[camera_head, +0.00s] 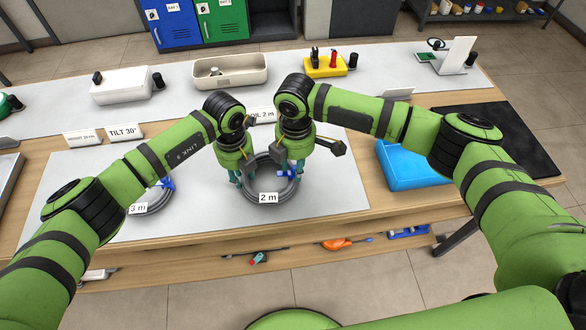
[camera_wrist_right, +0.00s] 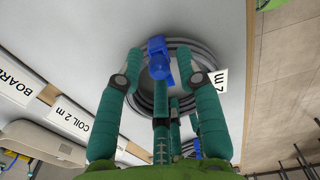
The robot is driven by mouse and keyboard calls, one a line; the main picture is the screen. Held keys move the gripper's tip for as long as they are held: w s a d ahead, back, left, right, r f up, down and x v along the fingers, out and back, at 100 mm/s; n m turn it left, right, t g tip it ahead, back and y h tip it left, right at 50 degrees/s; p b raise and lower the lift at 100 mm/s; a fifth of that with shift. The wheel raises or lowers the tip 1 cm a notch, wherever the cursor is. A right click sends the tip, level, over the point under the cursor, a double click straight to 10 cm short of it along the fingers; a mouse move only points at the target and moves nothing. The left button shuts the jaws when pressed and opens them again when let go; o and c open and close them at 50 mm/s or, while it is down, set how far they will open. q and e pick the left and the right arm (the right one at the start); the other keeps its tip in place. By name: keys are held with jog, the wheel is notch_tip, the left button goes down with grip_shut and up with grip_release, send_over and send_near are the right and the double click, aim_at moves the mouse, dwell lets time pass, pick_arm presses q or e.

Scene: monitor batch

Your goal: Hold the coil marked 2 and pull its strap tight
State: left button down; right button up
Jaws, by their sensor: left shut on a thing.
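The coil marked 2 m (camera_head: 291,193) is a grey ring of cable lying on the light mat, with a white "2 m" tag (camera_head: 268,198) at its front. Its blue strap (camera_head: 286,173) is on the right side; it also shows in the right wrist view (camera_wrist_right: 158,60). My left gripper (camera_head: 240,180) points down and is shut on the left side of the coil. My right gripper (camera_head: 293,171) is above the strap.
A coil tagged 3 m (camera_head: 157,203) with a blue strap lies to the left, partly behind my left arm. A blue tray (camera_head: 405,168) and a black mat (camera_head: 490,140) are at the right. A beige bin (camera_head: 230,72) and yellow holder (camera_head: 325,67) stand behind.

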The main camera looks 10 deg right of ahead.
grip_shut()
jog(key=shift+d, duration=0.15)
jog(key=shift+s+d, duration=0.25)
jog(key=shift+d, duration=0.75)
jog(key=shift+s+d+f, duration=0.1)
jog(key=shift+d, duration=0.25)
jog(key=shift+o, duration=1.2)
grip_release()
